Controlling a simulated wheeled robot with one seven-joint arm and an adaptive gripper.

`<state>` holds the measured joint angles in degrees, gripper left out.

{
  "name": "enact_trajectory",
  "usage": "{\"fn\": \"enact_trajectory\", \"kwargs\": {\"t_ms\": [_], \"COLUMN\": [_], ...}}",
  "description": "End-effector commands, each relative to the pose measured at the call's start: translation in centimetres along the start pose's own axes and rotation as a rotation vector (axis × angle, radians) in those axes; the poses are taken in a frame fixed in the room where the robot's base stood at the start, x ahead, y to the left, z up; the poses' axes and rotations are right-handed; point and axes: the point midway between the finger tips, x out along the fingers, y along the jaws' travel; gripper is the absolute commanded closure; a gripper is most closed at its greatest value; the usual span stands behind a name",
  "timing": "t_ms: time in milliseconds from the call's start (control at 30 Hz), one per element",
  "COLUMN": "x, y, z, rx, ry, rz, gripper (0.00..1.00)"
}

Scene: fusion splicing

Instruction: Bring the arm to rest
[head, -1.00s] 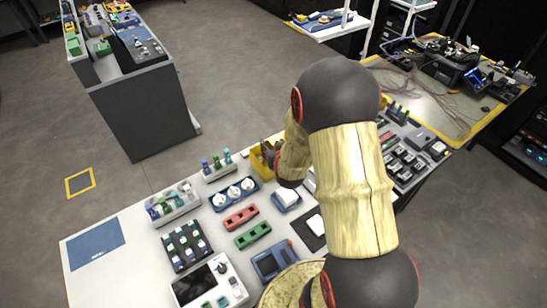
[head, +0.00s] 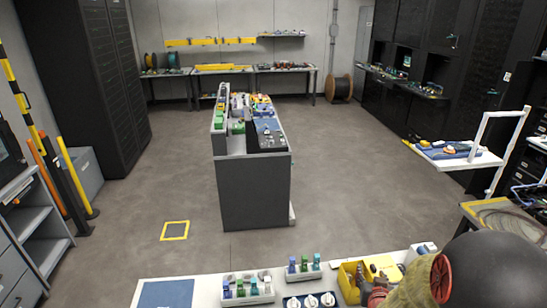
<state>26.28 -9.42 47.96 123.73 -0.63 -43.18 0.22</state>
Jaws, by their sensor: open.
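My arm comes in at the lower right of the head view, with a large dark rounded joint and a pale yellow link with a red ring. My gripper (head: 364,279) shows small and dark at the end of the arm, at the yellow bin (head: 347,290) on the near table (head: 210,285). It is open. I cannot make out its fingertips clearly, or whether it touches the bin. The arm's lower part is outside the picture.
Beside the bin are a white rack of small bottles (head: 247,288), a smaller holder with green and blue pieces (head: 304,267) and a blue mat (head: 166,294). A grey cabinet (head: 255,190) stands beyond. A white shelf stand (head: 460,158) is at right.

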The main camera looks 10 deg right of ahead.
Motion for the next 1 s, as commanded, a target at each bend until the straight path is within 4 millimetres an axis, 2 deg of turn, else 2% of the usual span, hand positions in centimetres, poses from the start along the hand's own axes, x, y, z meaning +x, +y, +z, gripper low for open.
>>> {"fn": "enact_trajectory", "kwargs": {"t_ms": [133,233,333,467,567,767,867,1000], "x": [-0.1,-1.0,-2.7,-5.6,-8.1,-14.3,-18.0,-24.0], "y": [0.0,0.0,0.1,-0.3,-1.0,-3.2,-4.4,-6.3], "z": [2.6,6.5,9.6,11.1,11.2,9.6,8.4,6.2], "rx": [0.000,0.000,0.000,-0.005,-0.019,-0.069,-0.105,-0.171], "ry": [-0.096,-0.237,-0.385,-0.535,-0.628,-0.772,-0.821,-0.850], "rz": [0.000,0.001,0.002,-0.002,-0.015,-0.052,-0.077,-0.124], "gripper": [0.55,0.55,0.55,0.55,0.55,0.55,0.55,0.55]}}
